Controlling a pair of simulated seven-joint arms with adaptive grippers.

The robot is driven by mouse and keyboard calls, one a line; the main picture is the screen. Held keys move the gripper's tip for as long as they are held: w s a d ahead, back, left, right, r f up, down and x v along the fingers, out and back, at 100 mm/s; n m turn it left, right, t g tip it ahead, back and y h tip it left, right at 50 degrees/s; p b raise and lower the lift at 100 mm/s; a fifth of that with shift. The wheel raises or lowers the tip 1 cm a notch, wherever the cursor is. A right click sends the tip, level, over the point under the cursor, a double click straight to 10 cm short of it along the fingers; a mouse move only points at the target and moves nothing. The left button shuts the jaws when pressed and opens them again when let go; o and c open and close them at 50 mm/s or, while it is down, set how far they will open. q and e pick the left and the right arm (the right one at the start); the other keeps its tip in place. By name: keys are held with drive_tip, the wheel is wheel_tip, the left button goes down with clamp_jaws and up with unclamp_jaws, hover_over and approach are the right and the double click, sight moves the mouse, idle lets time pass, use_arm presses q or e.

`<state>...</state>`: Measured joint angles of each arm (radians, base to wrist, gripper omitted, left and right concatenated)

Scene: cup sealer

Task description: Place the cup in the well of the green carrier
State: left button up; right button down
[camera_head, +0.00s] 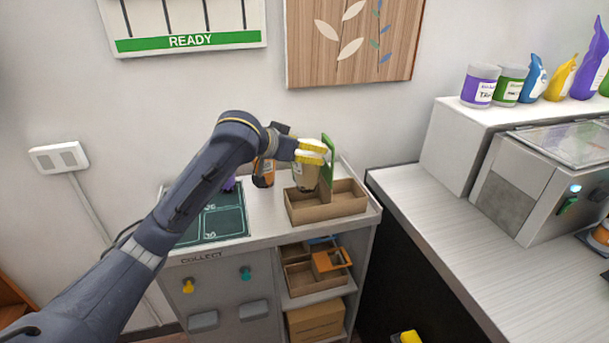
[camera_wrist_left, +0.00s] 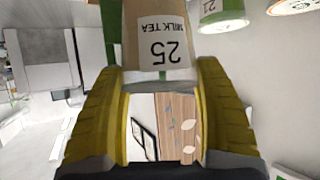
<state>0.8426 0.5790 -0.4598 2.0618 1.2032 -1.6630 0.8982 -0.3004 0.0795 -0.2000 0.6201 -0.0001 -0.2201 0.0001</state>
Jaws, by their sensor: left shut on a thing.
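The cup (camera_head: 305,178) is pale brown; its white label reads "MILK TEA 25" in the left wrist view (camera_wrist_left: 165,45). My left gripper (camera_head: 312,151), with yellow fingers, is shut on the cup near its top. The carrier (camera_head: 328,208) is a brown cardboard tray with a green upright handle (camera_head: 328,163) in its middle. The cup is upright at the carrier's left well, left of the handle. I cannot tell whether its base touches the well floor. A yellow fingertip of my right gripper (camera_head: 408,337) shows at the bottom edge; its jaws are cut off.
A dark green mat (camera_head: 212,225) lies left of the carrier on the white counter. An orange and dark container (camera_head: 263,173) stands just left of the cup. Shelves below hold cardboard carriers (camera_head: 314,277). The sealing machine (camera_head: 545,180) stands on the right counter.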

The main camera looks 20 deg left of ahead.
sight(298, 173)
use_arm(q)
drive_tip(key=shift+f, duration=4)
drive_tip(key=o, duration=1.6)
drive_tip(key=shift+f, duration=0.1)
drive_tip(key=shift+r, duration=0.2)
drive_tip(key=shift+s+a+r, duration=0.15)
drive_tip(key=shift+s+r, duration=0.05)
drive_tip(key=shift+s, duration=0.05)
drive_tip(key=v, duration=1.1)
drive_tip(key=shift+s, duration=0.2)
